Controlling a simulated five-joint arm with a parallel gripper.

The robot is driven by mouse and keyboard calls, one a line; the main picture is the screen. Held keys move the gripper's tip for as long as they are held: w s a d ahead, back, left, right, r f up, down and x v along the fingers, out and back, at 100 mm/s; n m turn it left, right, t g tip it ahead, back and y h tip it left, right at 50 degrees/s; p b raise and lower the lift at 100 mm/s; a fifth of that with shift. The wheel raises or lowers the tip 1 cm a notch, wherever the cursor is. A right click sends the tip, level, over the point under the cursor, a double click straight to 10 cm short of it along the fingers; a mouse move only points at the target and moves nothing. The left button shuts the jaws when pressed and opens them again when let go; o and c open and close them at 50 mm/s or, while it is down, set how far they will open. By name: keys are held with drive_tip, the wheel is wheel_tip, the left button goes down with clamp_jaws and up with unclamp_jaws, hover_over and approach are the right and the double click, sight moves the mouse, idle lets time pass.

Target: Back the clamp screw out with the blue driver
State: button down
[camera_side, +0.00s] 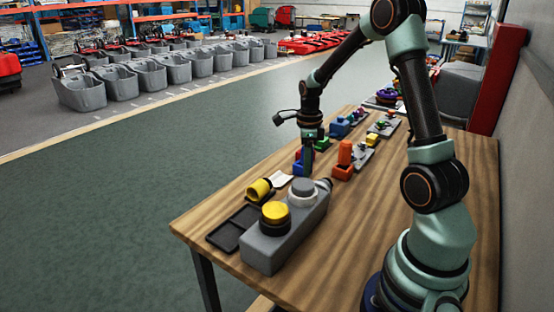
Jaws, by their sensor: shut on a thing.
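My gripper (308,162) points down over the middle of the wooden table, just behind the grey tank. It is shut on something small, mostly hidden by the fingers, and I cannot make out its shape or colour. A small blue piece (297,166) and a red piece show right beside the fingers; I cannot tell whether the blue one is the driver. The grey tank (270,248) has a yellow cap (275,214) and a pale grey cap (302,190). I cannot make out the clamp screw.
A black tray (228,236) lies left of the tank, with a yellow cylinder (259,190) and a white piece near it. An orange part (345,152), a blue part (339,127) and several small coloured parts stand farther back. Bare table (370,200) lies right of the tank.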

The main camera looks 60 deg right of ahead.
drive_tip(key=n, duration=0.6)
drive_tip(key=shift+n, duration=1.2)
drive_tip(key=n, duration=0.2)
drive_tip(key=shift+n, duration=0.4)
drive_tip(key=shift+r+m, duration=0.1)
drive_tip(key=shift+m, duration=0.6)
drive_tip(key=shift+r, duration=2.45)
